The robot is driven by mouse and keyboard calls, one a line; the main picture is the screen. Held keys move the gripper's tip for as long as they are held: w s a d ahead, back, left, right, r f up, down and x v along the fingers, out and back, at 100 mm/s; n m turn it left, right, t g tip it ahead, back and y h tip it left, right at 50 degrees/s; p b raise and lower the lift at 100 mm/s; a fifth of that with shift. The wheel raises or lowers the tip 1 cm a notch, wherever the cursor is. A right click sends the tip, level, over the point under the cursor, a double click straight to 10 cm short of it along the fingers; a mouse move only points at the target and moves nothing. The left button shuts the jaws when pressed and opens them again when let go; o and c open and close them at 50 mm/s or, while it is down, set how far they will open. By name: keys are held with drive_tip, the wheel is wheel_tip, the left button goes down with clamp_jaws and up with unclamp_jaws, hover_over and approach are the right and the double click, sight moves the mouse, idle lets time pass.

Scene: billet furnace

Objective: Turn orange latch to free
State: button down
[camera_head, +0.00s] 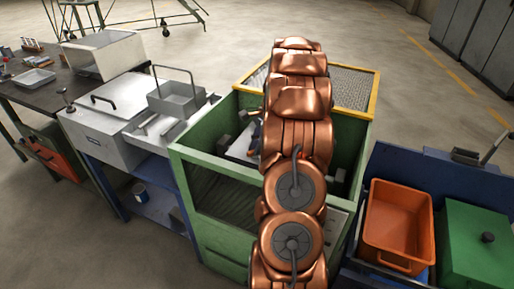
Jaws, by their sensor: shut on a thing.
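My copper-coloured arm reaches over a green open-topped machine (213,160) in the middle of the head view and covers much of its inside. My gripper cannot be made out; the arm hides the place where it would be. No orange latch can be made out either. Left of the arm, a pale flat surface (240,148) and a small grey cylinder (224,144) show inside the machine. A small dark part shows at the arm's left edge, too small to name.
A yellow-edged mesh panel (350,88) is at the machine's back. A grey lidded box (107,108) and a metal basket (177,100) stand left. An orange bin (397,225) and a green lidded box (480,245) stand right. Open floor lies behind.

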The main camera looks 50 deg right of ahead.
drive_tip(key=shift+w+f+n+g+b, duration=0.15)
drive_tip(key=shift+n+g+b, duration=0.15)
drive_tip(key=shift+n, duration=0.6)
drive_tip(key=shift+w+n+g+b, duration=0.1)
drive_tip(key=shift+n+g+b, duration=0.65)
drive_tip(key=shift+n, duration=1.15)
drive_tip(key=c, duration=1.2)
unclamp_jaws()
drive_tip(key=shift+o, duration=0.2)
